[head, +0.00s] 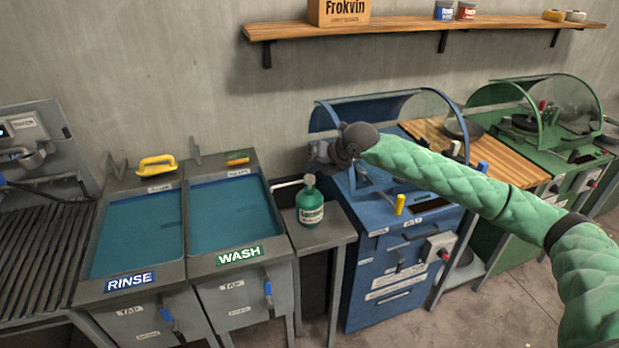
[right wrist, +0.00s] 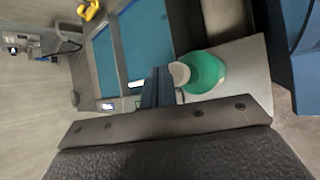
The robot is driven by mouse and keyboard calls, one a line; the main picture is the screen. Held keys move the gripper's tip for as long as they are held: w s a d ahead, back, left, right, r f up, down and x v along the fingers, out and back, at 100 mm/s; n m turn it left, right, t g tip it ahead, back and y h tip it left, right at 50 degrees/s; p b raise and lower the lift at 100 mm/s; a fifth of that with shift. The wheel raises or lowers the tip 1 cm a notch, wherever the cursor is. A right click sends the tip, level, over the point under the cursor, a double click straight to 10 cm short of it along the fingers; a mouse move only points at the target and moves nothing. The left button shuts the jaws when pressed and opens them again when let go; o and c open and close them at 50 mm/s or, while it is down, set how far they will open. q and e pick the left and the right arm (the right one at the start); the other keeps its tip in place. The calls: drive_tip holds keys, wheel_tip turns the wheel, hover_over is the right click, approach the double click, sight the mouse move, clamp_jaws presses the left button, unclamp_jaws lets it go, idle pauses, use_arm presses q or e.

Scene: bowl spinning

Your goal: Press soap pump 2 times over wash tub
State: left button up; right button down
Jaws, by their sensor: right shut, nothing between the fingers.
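The green soap bottle (head: 311,208) stands upright on a small grey side table. Its pale pump spout (head: 292,182) points left over the edge of the wash tub (head: 236,258), which holds blue water. My right gripper (head: 318,158) is above the bottle and slightly to its right, apart from it in the head view. In the right wrist view the shut, empty fingers (right wrist: 157,88) overlap the view beside the pale pump head (right wrist: 180,74) and the green bottle (right wrist: 207,72); contact cannot be told. My left gripper is not in view.
A blue machine (head: 380,270) stands close right of the side table (head: 338,233). A wooden shelf (head: 420,27) is on the wall above.

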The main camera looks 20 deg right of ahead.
idle(0.8)
idle(0.4)
drive_tip(key=shift+f, duration=0.1)
drive_tip(key=shift+f+b, duration=0.3)
drive_tip(key=shift+b, duration=0.5)
drive_tip(key=shift+f+b, duration=0.8)
drive_tip(key=shift+f, duration=0.15)
idle(0.9)
drive_tip(key=shift+r, duration=1.35)
drive_tip(key=shift+r, duration=0.1)
